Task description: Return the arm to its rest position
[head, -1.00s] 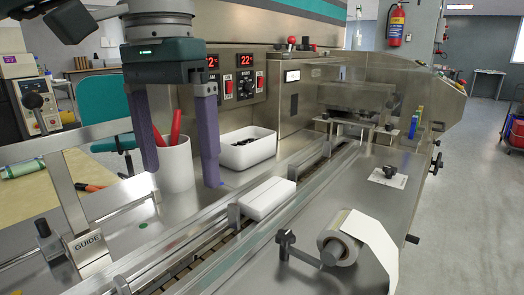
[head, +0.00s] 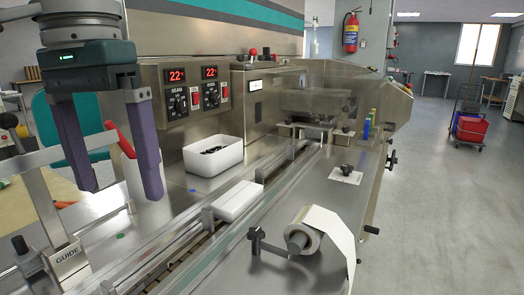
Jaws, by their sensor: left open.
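My left gripper (head: 118,190) is at the upper left of the head view, pointing down. Its two purple fingers are apart, with no object held between them. It hangs in front of a white cup (head: 135,182) that holds red-handled items, and it partly hides that cup. A white block (head: 240,200) lies on the conveyor channel of the flow wrapper, apart from the gripper and to its right. My right gripper is not in view.
A white bin (head: 213,156) with dark small parts stands behind the conveyor. The guide bracket (head: 66,252) rises at the left front. A film roll (head: 302,238) on its spindle sits at the front right. Control panels (head: 190,92) stand behind.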

